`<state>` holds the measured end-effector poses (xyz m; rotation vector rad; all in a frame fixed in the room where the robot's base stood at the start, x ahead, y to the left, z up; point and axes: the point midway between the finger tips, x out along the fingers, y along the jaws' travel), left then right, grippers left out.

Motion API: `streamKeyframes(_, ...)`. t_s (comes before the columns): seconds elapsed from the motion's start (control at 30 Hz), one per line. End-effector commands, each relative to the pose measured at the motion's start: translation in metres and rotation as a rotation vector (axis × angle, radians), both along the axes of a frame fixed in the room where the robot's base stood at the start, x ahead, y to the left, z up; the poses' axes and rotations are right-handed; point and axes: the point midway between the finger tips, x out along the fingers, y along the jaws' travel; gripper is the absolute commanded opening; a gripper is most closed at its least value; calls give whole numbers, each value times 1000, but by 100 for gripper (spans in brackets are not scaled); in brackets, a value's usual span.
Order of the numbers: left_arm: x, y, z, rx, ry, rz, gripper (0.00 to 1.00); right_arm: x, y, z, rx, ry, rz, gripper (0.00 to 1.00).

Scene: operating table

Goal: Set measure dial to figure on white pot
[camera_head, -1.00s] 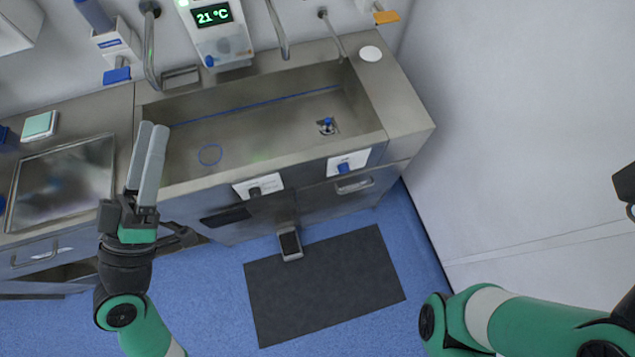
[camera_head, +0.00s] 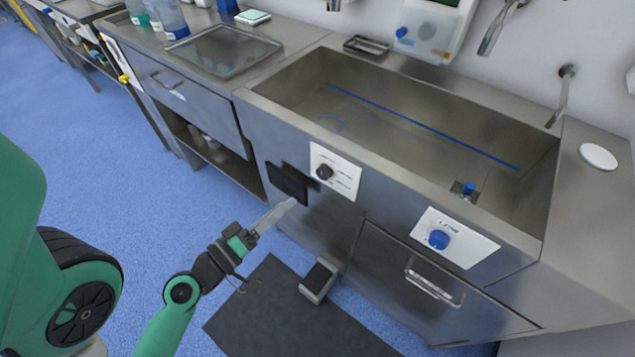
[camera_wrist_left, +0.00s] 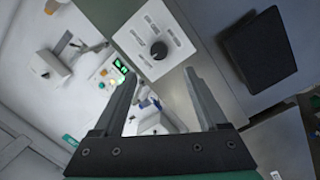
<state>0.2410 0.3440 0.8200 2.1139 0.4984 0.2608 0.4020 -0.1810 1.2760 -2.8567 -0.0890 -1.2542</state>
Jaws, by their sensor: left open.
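A black dial (camera_head: 324,172) sits on a white labelled panel (camera_head: 345,182) on the sink's front. A blue dial (camera_head: 438,240) sits on a second white panel to the right. My left gripper (camera_head: 288,205) is open and empty, below and left of the black dial in the head view and apart from it. I cannot make out a white pot. My right gripper is not in view.
The steel sink (camera_head: 300,78) lies behind the panels. A black plate (camera_head: 287,184) is just left of the black dial. A handle (camera_head: 434,288) sticks out below the blue dial. A pedal (camera_head: 318,281) and dark mat (camera_head: 275,318) are on the floor.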

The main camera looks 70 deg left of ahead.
Motion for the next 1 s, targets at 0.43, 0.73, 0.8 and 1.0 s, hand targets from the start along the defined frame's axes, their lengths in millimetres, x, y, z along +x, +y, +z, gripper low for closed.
streamKeyframes(0.43,79,37,7,6,-5,-5,75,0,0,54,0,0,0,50)
streamKeyframes(0.73,101,48,2,3,-3,-3,75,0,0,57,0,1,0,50)
streamKeyframes(0.8,100,48,1,3,-3,-3,75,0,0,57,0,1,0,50)
streamKeyframes(1.0,100,48,1,3,-3,-3,59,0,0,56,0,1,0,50)
